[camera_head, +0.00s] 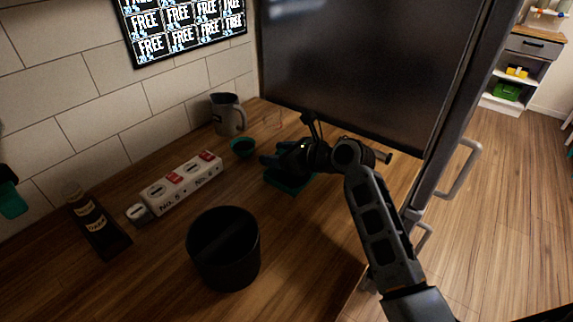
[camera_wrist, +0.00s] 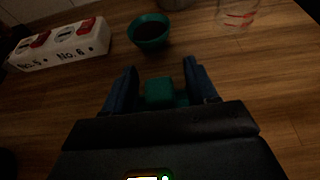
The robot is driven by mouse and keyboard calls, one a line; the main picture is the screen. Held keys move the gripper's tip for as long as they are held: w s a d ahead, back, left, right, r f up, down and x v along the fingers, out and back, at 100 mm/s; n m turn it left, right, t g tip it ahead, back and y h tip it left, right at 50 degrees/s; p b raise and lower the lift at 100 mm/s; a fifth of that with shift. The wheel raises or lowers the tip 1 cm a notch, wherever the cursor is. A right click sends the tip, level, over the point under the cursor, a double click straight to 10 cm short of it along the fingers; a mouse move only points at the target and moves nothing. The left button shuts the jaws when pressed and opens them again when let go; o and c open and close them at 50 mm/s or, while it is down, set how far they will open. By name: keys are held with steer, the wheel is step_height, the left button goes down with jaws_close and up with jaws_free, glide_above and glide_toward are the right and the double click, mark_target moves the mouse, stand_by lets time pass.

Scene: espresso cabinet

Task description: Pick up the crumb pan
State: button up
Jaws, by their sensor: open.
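The teal crumb pan (camera_head: 287,183) lies on the wooden counter below my gripper, which hides much of it in the head view. In the wrist view, a teal block-like part of the pan (camera_wrist: 160,91) shows between the two fingers. My gripper (camera_wrist: 160,68) is open, with one dark blue finger on each side of that part. I cannot tell whether the fingers touch it. In the head view, my gripper (camera_head: 270,160) is low over the counter, at the pan.
A small teal bowl (camera_head: 243,147) with dark contents and a grey pitcher (camera_head: 227,114) stand behind. A white numbered box (camera_head: 180,184) is left, with a black bin (camera_head: 224,250) in front and a dark bottle (camera_head: 90,215) at far left. A large dark panel (camera_head: 365,70) rises behind my arm.

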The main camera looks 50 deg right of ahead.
steer(key=shift+w+f, duration=0.2)
steer(key=shift+w, duration=0.25)
jaws_close()
